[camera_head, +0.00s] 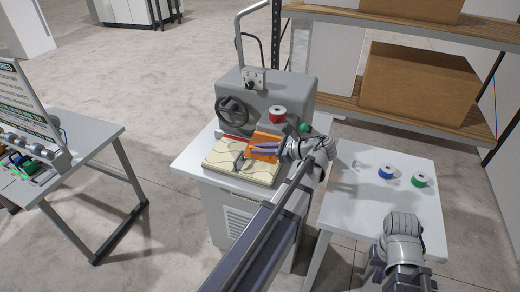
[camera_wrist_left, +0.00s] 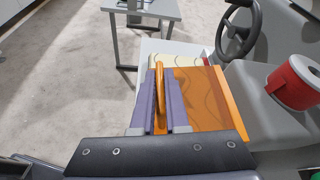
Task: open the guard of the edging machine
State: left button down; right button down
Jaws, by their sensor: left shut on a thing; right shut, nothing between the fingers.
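The edging machine (camera_head: 285,92) is a grey body with a handwheel on a white cabinet. Its guard (camera_head: 263,138) is a see-through orange panel at the front, over the cream pads; in the left wrist view the guard (camera_wrist_left: 205,98) shows the pads through it. An orange bar handle (camera_wrist_left: 159,92) stands out from the panel. My left gripper (camera_wrist_left: 158,115) is shut on this handle, one purple finger on each side; it also shows in the head view (camera_head: 264,151). I cannot tell how far the guard is swung. Of my right arm only links show, low at the right; its fingertips are not visible.
A red spool (camera_head: 278,113) and a green knob (camera_head: 305,127) are on the machine. A side table (camera_head: 345,205) at the right holds a blue spool (camera_head: 386,173) and a green spool (camera_head: 419,181). Shelves with a carton (camera_head: 420,85) stand behind.

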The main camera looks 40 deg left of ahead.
pick_arm(q)
jog(key=c, duration=0.9)
grip_release()
jog(key=p+v, duration=0.3)
jog(key=v, duration=0.4)
jog(key=shift+w+d+r, duration=0.1)
jog(key=shift+d, duration=0.25)
